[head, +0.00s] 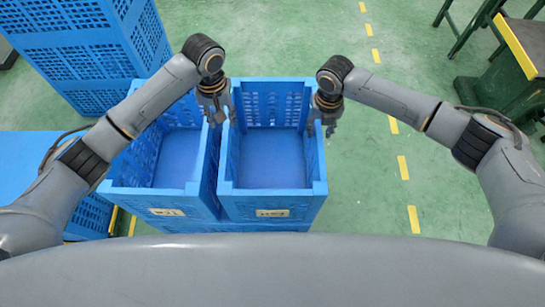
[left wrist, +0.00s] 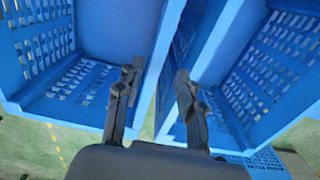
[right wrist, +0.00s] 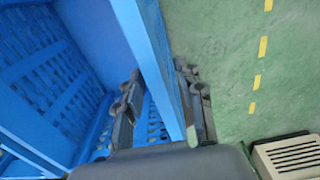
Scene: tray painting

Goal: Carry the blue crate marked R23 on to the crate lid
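Two open, empty blue crates stand side by side. The right crate (head: 268,205) has a pale front label that is hard to read but looks like R23. My left gripper (head: 219,116) is open at its left wall. In the left wrist view this gripper (left wrist: 157,75) has one finger inside that crate and one in the narrow gap between crates. My right gripper (head: 323,122) is open over its right wall. In the right wrist view the wall (right wrist: 160,75) lies between that gripper's fingers (right wrist: 158,75). A flat blue top (head: 25,150), perhaps the crate lid, lies at the left.
The left crate (head: 160,203) is very close to the right one. A tall blue crate stack (head: 85,50) stands at the back left. Green benches (head: 505,80) stand at the back right. Green floor (head: 360,190) right of the crates is clear.

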